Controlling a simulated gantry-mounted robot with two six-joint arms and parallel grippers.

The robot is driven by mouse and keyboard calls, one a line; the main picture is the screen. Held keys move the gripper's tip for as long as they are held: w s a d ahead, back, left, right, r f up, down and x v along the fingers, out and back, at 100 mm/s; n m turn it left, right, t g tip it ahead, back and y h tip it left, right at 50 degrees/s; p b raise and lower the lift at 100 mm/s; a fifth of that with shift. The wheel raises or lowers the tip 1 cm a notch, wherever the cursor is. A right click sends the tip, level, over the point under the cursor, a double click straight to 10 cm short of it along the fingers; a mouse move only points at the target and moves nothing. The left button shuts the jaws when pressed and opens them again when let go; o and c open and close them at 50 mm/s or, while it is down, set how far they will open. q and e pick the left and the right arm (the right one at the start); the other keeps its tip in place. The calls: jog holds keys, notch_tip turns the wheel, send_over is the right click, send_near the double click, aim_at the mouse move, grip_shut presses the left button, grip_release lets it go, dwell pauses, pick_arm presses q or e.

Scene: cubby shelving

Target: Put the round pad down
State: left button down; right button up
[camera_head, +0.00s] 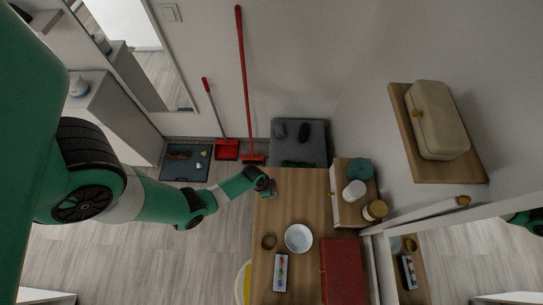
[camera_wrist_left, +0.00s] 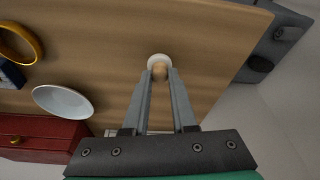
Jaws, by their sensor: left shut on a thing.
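The round pad (camera_wrist_left: 158,59) shows in the left wrist view as a small disc with a whitish rim and a tan middle. My left gripper (camera_wrist_left: 160,73) is shut on it, with the fingertips covering part of it. The pad is over the wooden tabletop (camera_wrist_left: 110,45); I cannot tell whether it touches the wood. In the head view my left gripper (camera_head: 270,188) is at the upper left corner of the table (camera_head: 305,190), and the pad is too small to make out there. My right gripper is not in view.
A white bowl (camera_head: 298,238), a brown ring-shaped item (camera_head: 268,241), a small tray (camera_head: 281,273) and a red box (camera_head: 343,270) occupy the table's lower part. A wooden shelf unit (camera_head: 345,212) with containers stands at its right. The upper tabletop is mostly clear.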

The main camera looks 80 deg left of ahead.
pick_arm(q)
jog(key=shift+f, duration=0.85)
jog(key=shift+s, duration=0.1)
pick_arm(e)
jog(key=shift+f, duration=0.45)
pick_arm(q)
jog(key=c, duration=0.7)
grip_release()
jog(key=shift+f+b, duration=0.3)
jog(key=shift+b, duration=0.1)
jog(key=p+v, duration=0.3)
jog(key=v, duration=0.1)
jog(key=p+v, duration=0.8)
jog(key=shift+w+d+r, duration=0.1)
jog(key=shift+w+d, duration=0.15)
jog(key=shift+w, duration=0.05)
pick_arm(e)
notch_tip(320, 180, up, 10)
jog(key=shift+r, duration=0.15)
